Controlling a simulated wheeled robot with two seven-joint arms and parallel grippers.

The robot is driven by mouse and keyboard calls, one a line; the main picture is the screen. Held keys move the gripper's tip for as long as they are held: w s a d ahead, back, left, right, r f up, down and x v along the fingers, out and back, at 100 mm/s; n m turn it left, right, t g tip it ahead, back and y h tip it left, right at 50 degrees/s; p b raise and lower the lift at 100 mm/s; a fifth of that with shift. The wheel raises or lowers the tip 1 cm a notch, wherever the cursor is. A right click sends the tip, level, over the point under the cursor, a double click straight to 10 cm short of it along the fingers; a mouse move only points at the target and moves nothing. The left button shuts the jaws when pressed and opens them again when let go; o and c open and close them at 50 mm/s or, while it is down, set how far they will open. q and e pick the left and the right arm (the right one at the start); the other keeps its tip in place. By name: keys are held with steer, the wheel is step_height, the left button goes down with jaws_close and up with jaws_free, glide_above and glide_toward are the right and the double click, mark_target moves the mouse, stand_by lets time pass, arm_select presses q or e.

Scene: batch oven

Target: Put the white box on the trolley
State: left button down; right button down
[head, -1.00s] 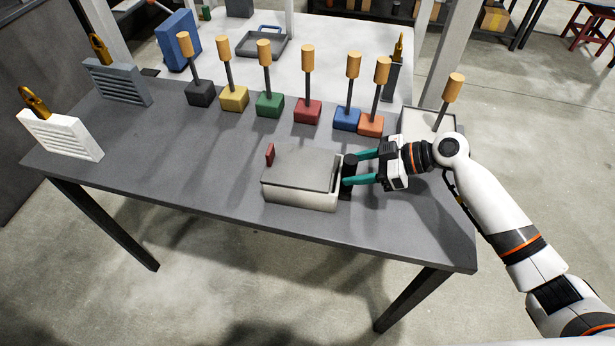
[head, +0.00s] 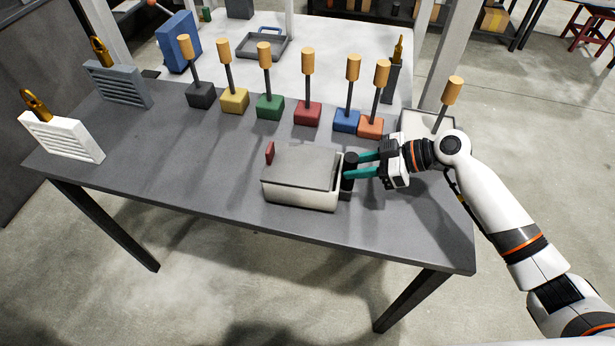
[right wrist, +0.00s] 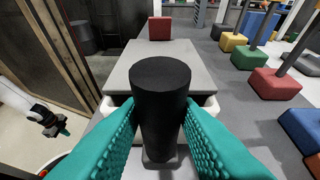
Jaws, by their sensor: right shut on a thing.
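A box (head: 301,193) with off-white walls and a grey lid (head: 304,165) sits on the dark grey table, with a red upright tab (head: 270,153) at its left end. A black upright cylindrical handle (head: 349,168) stands at its right end. My right gripper (head: 354,166) has its teal fingers shut on this handle. In the right wrist view the handle (right wrist: 160,95) is between the fingers, with the lid behind it. My left gripper (right wrist: 60,129) appears small at the left of that view, its jaw state unclear. I cannot identify a trolley with certainty.
Several coloured blocks with wooden-topped posts, such as the red one (head: 308,112), line the table's (head: 150,165) far side. A white block with a similar post (head: 452,90) is behind my right wrist. A white louvred piece (head: 62,137) stands far left. The table's front left is clear.

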steer(key=shift+r+p, duration=0.6)
steer(key=shift+r, duration=0.85)
